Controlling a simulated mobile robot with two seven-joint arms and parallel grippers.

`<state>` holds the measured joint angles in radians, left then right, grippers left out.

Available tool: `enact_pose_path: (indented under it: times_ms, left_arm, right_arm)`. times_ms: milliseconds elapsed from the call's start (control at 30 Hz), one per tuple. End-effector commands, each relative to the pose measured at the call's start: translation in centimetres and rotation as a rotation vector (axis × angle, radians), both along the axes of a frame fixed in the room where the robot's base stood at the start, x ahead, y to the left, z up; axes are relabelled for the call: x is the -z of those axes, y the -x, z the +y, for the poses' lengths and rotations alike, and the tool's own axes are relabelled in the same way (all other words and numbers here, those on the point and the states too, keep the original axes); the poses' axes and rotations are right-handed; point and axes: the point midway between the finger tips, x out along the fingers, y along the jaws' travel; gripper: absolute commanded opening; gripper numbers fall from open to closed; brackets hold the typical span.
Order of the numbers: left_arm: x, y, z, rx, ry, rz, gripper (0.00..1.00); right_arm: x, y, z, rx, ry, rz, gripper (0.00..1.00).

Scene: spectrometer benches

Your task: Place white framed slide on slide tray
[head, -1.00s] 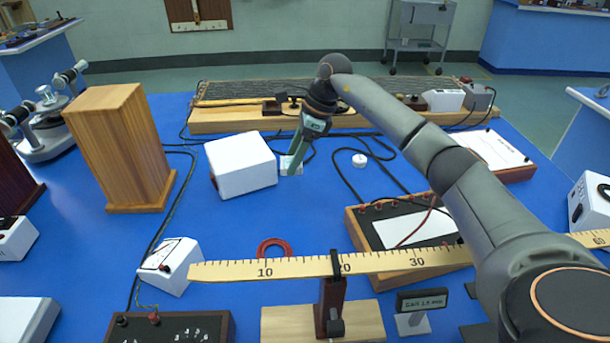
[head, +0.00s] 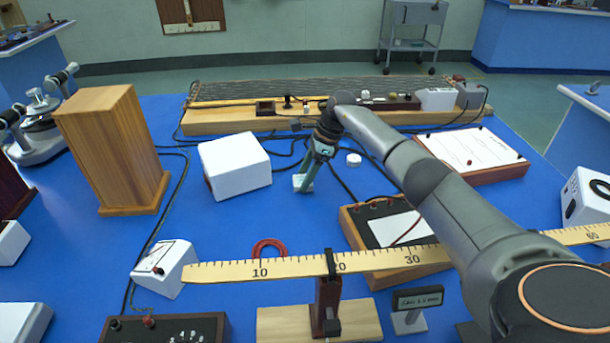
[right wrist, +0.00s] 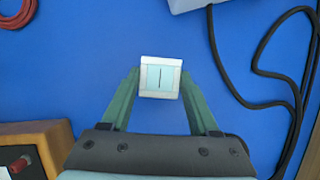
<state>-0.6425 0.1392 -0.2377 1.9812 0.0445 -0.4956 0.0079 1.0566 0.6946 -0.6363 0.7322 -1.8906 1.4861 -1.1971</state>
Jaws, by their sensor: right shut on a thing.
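My right gripper (right wrist: 160,82) is shut on the white framed slide (right wrist: 161,77), which has a pale blue-green pane with a dark line. In the head view the slide (head: 303,183) is at the tips of my right gripper (head: 305,180), over the blue bench right of a white box. The slide looks slightly tilted there; its height above the bench is hard to tell. My left gripper is not in view. I cannot pick out a slide tray.
A white box (head: 235,165) stands left of the gripper and a white puck (head: 353,160) to its right. Black cables lie around them. A ruler beam (head: 290,265) on a stand crosses the front. A wooden panel box (head: 350,230) stands at right.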

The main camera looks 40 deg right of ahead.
Motion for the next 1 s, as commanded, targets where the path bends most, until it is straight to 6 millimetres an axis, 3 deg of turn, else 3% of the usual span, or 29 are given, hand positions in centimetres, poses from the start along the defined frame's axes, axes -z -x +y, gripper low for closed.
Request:
enact_pose_path:
  times_ms: [200, 233, 467, 767, 867, 1000]
  left_arm:
    - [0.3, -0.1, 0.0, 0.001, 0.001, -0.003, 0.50]
    - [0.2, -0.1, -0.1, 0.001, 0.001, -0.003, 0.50]
    - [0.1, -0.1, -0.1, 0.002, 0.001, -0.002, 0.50]
    - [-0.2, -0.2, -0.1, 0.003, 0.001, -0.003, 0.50]
    - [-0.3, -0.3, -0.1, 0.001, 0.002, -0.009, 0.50]
    - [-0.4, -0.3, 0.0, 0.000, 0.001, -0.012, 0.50]
  right_arm:
    - [0.4, 0.0, 0.0, 0.000, 0.000, -0.001, 0.07]
    - [0.2, 0.0, 0.0, 0.000, 0.000, -0.001, 0.65]
    - [0.2, 0.0, 0.0, 0.000, 0.000, -0.001, 0.91]
    - [-0.1, 0.0, 0.0, 0.000, 0.000, -0.001, 0.91]
    - [-0.8, 0.1, -0.3, 0.002, 0.001, -0.004, 0.91]
    - [-3.3, 0.6, -1.2, 0.001, 0.003, -0.005, 0.91]
